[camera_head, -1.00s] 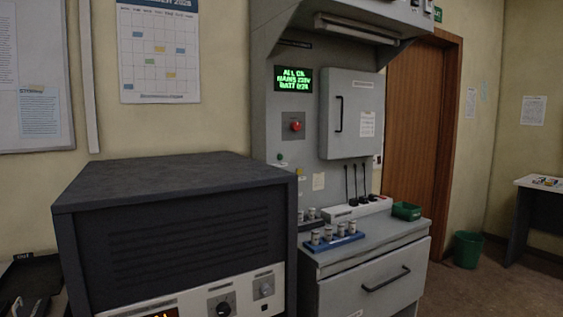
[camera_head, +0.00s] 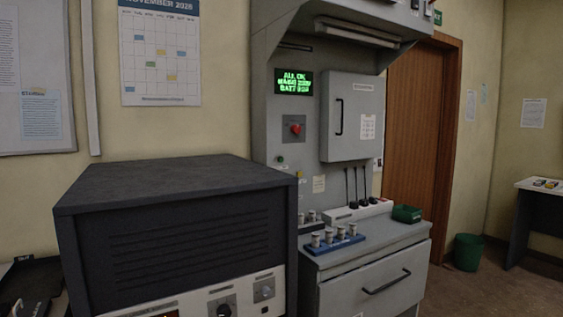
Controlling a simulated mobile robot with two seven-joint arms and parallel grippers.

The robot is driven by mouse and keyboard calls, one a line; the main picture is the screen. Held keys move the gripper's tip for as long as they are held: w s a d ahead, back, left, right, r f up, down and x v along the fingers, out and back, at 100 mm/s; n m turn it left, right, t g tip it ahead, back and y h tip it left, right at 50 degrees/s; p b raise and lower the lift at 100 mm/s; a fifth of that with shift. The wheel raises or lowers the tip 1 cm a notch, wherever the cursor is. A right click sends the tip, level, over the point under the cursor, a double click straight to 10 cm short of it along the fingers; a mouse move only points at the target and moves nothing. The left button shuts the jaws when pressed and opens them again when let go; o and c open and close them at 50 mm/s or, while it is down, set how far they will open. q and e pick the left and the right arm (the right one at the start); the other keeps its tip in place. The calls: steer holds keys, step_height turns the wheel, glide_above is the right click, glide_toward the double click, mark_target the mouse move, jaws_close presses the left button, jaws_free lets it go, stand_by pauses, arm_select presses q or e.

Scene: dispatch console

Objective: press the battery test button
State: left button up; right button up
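The grey console panel (camera_head: 270,120) stands against the wall. It carries a large red control (camera_head: 295,128) on a grey plate, a small green button (camera_head: 280,159) below it, and a small yellow one (camera_head: 299,174) partly hidden low behind the dark cabinet. The labels are too small to read, so I cannot tell which is the battery test button. A green-lit display (camera_head: 293,81) reads "ALL OK", with a line starting "BATT". Neither of my grippers is in view.
A dark cabinet (camera_head: 170,185) with knobs stands in front at the left. A grey wall box (camera_head: 350,115), chargers (camera_head: 357,209), a blue rack (camera_head: 334,245) and a green tray (camera_head: 406,213) are by the panel. Floor shows at right.

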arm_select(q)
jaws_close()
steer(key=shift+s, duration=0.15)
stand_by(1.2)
